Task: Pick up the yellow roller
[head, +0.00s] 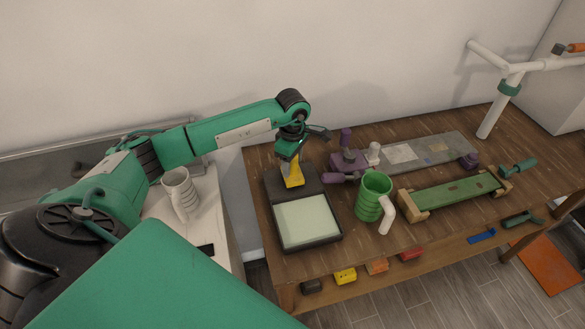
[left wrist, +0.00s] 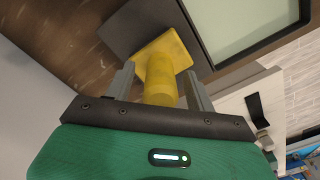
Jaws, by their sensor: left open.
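The yellow roller (head: 293,179) stands at the back of a dark tray (head: 268,187) on the wooden table. In the left wrist view the yellow roller (left wrist: 163,58) shows a wide yellow end and a narrower round part. My left gripper (head: 289,158) is right above and around it, pointing down. In the left wrist view the open fingers of my left gripper (left wrist: 158,84) stand on either side of the round part. I cannot tell whether either finger touches it. My right gripper is not in view.
A green mug (head: 371,195) with a white handle stands right of the tray. Purple tools (head: 347,160) and a green board (head: 450,195) in a wooden frame lie farther right. A white mug (head: 178,190) stands on a white cabinet at left. Small coloured blocks (head: 345,276) sit on the lower shelf.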

